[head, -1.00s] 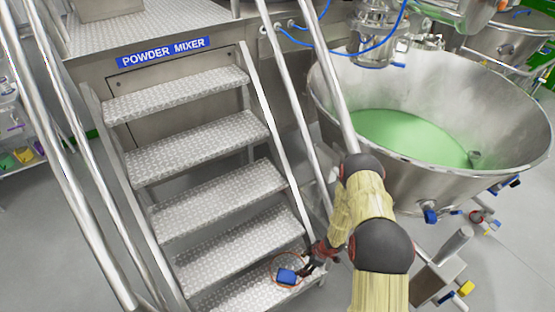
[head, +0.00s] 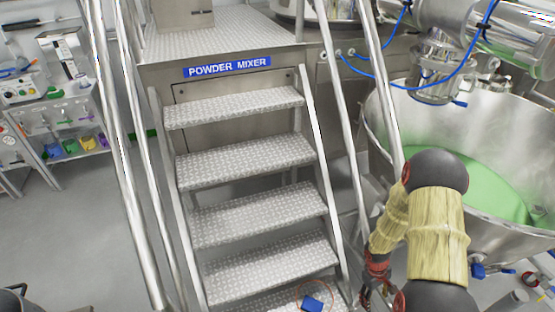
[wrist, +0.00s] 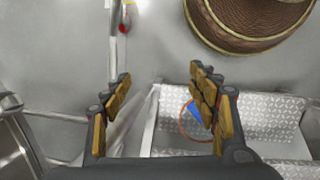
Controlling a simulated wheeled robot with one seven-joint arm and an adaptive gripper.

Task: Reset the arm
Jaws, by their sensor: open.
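My gripper (wrist: 160,112) is open and empty in the wrist view, its two padded fingers spread wide apart. In the head view my gripper (head: 376,291) shows small at the lower right, beside the bottom of the metal stairs. A blue item (head: 312,304) with a thin orange-red ring around it lies on the lowest visible step (head: 275,303). The blue item (wrist: 194,112) also shows in the wrist view, partly hidden behind the right finger. My gripper is apart from it.
Metal stairs (head: 255,202) with handrails (head: 128,150) lead up to a platform labelled POWDER MIXER. A large steel bowl (head: 385,118) with green contents stands at the right. A brown ribbed round object (wrist: 250,25) is at the wrist view's top.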

